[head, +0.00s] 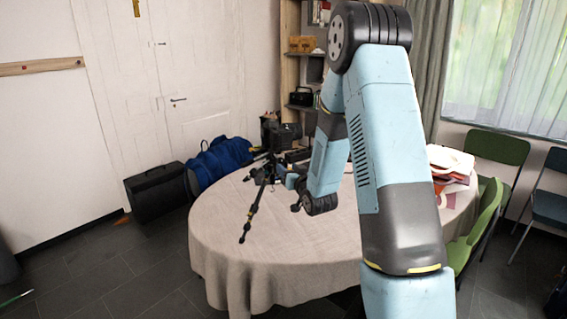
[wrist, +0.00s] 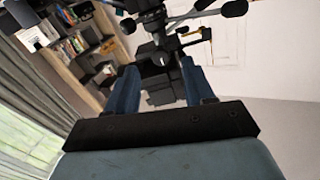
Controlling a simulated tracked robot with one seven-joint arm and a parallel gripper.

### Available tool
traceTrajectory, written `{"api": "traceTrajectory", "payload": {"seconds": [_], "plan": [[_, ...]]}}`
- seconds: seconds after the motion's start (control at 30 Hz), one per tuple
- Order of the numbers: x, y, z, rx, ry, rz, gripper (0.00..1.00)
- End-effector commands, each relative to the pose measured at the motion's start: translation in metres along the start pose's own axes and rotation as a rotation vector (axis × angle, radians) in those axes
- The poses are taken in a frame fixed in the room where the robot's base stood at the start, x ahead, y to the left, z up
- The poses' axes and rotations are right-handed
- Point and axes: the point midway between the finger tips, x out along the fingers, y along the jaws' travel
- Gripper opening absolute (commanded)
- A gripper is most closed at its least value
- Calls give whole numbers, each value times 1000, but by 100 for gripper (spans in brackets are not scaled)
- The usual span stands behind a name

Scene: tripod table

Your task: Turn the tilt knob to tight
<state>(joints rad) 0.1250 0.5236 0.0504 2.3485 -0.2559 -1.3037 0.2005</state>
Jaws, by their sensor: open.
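A black tripod (head: 258,200) with yellow marks stands on the round table (head: 240,240), one leg reaching toward the front left edge. A black camera (head: 280,133) sits on top of it. My gripper (head: 290,180) is beside the tripod's upper part, partly hidden by my arm. In the wrist view my gripper (wrist: 159,68) is open, its two blue fingers apart. Dark parts of the tripod head (wrist: 152,50) show between and beyond the fingertips. I cannot tell which of these parts is the tilt knob, nor whether a finger touches it.
Papers and a white hat-like item (head: 450,160) lie on the table's right side. Green chairs (head: 484,215) stand at the right. A blue bag (head: 222,158) and a black case (head: 158,192) are on the floor behind left. The table's front is clear.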

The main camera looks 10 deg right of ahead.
Motion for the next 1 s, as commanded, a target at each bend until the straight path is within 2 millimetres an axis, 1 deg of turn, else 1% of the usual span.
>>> {"api": "traceTrajectory", "payload": {"seconds": [0.03, 0.2, 0.4, 0.6, 0.87, 1.0], "plan": [[10, -1, 0, 0, 1, -2, 53], [38, 0, 0, 0, 1, -1, 53], [61, 0, 0, 0, 0, 0, 53], [70, -1, 0, 0, 0, -1, 53], [71, -1, 0, 0, -1, 0, 53], [71, -1, 0, 0, 0, 0, 39]]}}
